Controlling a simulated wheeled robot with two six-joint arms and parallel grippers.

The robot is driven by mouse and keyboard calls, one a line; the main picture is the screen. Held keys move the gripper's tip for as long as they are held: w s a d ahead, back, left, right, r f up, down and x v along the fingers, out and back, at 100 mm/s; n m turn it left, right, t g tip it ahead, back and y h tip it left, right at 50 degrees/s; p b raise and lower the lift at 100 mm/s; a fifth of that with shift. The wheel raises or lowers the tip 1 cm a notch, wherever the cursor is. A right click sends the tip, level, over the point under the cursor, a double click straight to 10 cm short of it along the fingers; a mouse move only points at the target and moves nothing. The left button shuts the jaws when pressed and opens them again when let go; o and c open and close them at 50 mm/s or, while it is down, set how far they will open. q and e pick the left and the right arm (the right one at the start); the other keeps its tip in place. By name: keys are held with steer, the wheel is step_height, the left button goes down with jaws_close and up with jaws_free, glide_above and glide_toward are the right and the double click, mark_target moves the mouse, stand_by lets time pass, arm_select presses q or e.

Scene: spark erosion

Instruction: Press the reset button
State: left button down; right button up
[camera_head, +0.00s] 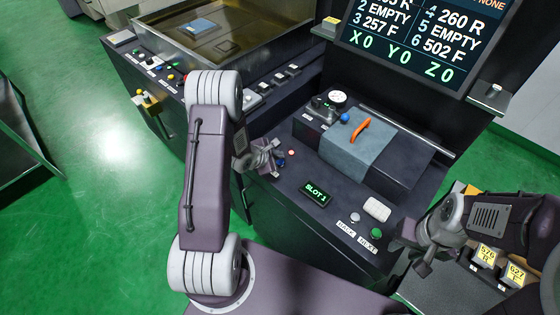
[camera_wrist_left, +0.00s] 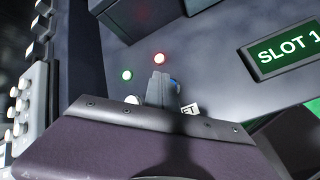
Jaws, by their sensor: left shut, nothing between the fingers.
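My left gripper (camera_head: 274,152) is shut and empty, over the left edge of the dark console panel. In the left wrist view its closed fingers (camera_wrist_left: 162,88) cover part of a blue button (camera_wrist_left: 175,85). A label ending in "ET" (camera_wrist_left: 190,108) shows beside the fingers, its start hidden. The blue button also shows just below the gripper in the head view (camera_head: 281,163). I cannot tell whether the fingers touch it.
A "SLOT 1" display (camera_head: 316,193) is right of the left gripper. White BACK (camera_head: 355,217) and green NEXT (camera_head: 376,233) buttons lie further right. A large screen (camera_head: 420,40) rises at the back.

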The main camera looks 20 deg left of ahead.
mark_target(278, 163)
arm_select(q)
steer(key=shift+f, duration=0.1)
stand_by(0.7)
steer(key=shift+f, duration=0.35)
steer(key=shift+f, duration=0.45)
stand_by(0.6)
stand_by(0.3)
steer(key=shift+r+p, duration=0.9)
steer(key=shift+p, duration=0.05)
step_height(278, 163, up, 5)
steer(key=p, duration=0.5)
steer(key=shift+r+p, duration=0.1)
steer(key=shift+p, duration=0.25)
stand_by(0.5)
